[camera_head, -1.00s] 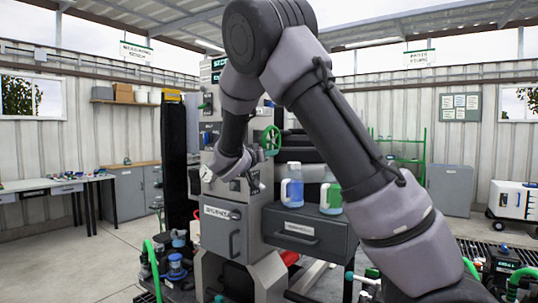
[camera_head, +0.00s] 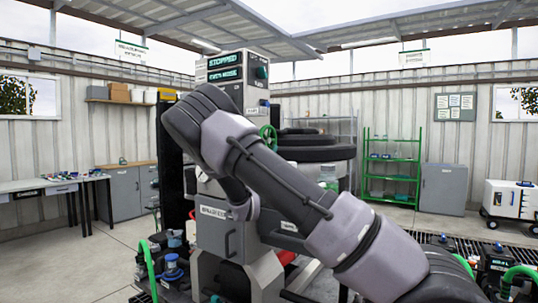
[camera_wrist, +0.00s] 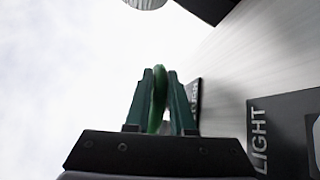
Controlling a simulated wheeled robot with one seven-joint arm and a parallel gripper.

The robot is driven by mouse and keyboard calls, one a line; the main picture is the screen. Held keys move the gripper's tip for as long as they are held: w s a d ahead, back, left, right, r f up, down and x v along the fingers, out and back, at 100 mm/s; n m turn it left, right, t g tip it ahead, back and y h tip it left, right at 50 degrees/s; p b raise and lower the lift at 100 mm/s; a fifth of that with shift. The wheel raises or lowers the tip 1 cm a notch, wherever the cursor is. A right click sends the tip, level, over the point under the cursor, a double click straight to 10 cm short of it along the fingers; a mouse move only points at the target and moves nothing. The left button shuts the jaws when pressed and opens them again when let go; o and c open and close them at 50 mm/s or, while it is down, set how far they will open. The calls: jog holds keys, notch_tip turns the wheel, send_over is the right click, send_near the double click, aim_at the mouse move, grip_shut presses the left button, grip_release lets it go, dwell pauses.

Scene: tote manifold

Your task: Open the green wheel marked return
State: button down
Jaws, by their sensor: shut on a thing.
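In the wrist view my gripper (camera_wrist: 163,100) has its two dark green fingers closed on the rim of a green wheel (camera_wrist: 158,98), which shows edge-on between them. A dark plate (camera_wrist: 196,98) with pale letters lies just behind the right finger; most of its word is hidden. In the head view part of a green wheel (camera_head: 267,132) shows on the grey machine's front, just above my bent forearm. My arm hides my gripper there, so I cannot tell from that view where the fingers meet the wheel.
The grey machine's top panel (camera_head: 225,66) reads "STOPPED". A dark plate marked "LIGHT" (camera_wrist: 285,130) is close at the right of the wrist view. Dark tyre-like rings (camera_head: 312,150) are stacked right of the machine. Green shelves (camera_head: 392,168) stand against the wall.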

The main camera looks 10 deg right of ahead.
jog(key=shift+w+t, duration=0.15)
jog(key=shift+t, duration=0.35)
jog(key=c, duration=0.8)
grip_release()
jog(key=v, duration=1)
jog(key=shift+f, duration=0.3)
jog(key=shift+a, duration=0.15)
